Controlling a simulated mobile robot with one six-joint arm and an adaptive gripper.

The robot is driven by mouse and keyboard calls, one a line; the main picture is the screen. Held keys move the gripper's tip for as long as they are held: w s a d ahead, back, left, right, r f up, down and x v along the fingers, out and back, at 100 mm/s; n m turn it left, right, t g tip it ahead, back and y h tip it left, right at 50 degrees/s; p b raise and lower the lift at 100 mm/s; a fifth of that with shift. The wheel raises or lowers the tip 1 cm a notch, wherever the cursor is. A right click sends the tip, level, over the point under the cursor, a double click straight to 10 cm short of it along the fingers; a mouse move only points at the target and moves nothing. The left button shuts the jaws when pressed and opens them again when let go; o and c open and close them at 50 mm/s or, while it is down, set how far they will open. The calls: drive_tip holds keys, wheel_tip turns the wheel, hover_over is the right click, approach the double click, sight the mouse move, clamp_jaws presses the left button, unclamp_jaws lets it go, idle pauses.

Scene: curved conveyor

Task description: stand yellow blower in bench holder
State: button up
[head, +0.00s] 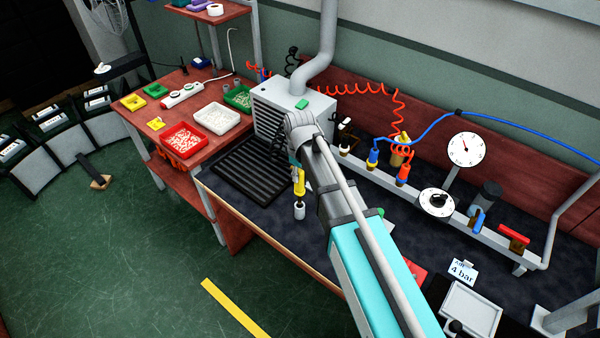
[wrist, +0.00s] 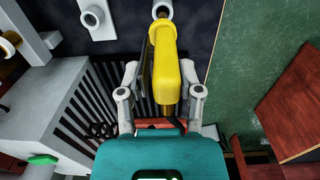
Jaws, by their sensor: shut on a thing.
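The yellow blower (head: 299,187) hangs from my gripper (head: 297,170) near the bench's front edge. In the wrist view the yellow blower (wrist: 166,70) lies between the two grey fingers of my gripper (wrist: 162,88), which is shut on it. A short grey tube, the bench holder (head: 299,212), shows right below the blower's lower end in the head view. In the wrist view the holder's round rim (wrist: 162,9) shows just beyond the blower's far end. I cannot tell whether the blower's tip is inside the tube or above it.
A black slatted grille (head: 255,168) and a grey box unit (head: 290,110) stand left of and behind the blower. A rail with air fittings (head: 440,205) and a gauge (head: 466,150) runs along the back right. The dark bench mat (head: 240,187) is bare near the front edge.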

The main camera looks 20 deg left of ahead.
sight(300, 187)
drive_tip(key=shift+f+b, duration=3.55)
drive_tip(key=shift+b, duration=0.05)
idle(1.0)
drive_tip(key=o, duration=1)
drive_tip(key=shift+c, duration=0.2)
drive_tip(key=shift+r, duration=0.15)
wheel_tip(300, 187, up, 13)
drive_tip(key=p, duration=1.3)
drive_tip(key=shift+f, duration=0.2)
